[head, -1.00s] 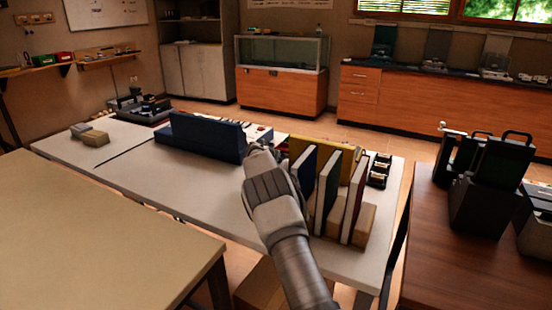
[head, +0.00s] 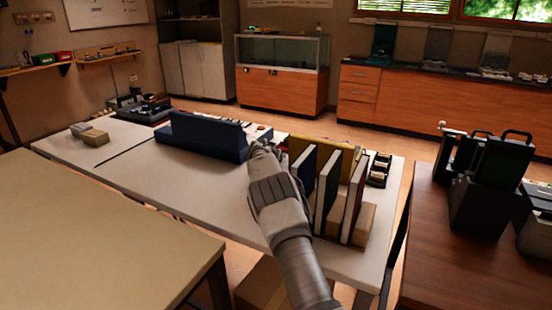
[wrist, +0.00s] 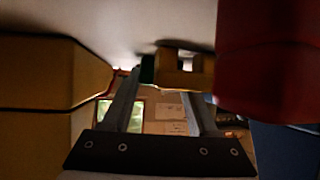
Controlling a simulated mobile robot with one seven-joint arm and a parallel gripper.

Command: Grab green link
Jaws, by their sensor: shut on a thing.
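In the wrist view, a small dark green piece (wrist: 147,69), which looks like the green link, shows at the tip of the left finger. My gripper (wrist: 163,80) has its fingers a little apart around this spot. A yellowish block-like piece (wrist: 180,66) with a dark gap sits at the right fingertip; its exact contact is too dim to tell. In the head view, my arm reaches over the white table (head: 205,190), and my gripper's fingers and the green piece are hidden behind my wrist, near the blue box (head: 205,136).
Upright books or panels (head: 327,188) stand just right of my arm, with a yellow one (head: 303,147) behind. In the wrist view a large red object (wrist: 265,60) is close at right and a yellow-brown one (wrist: 45,70) at left. The table's left middle is clear.

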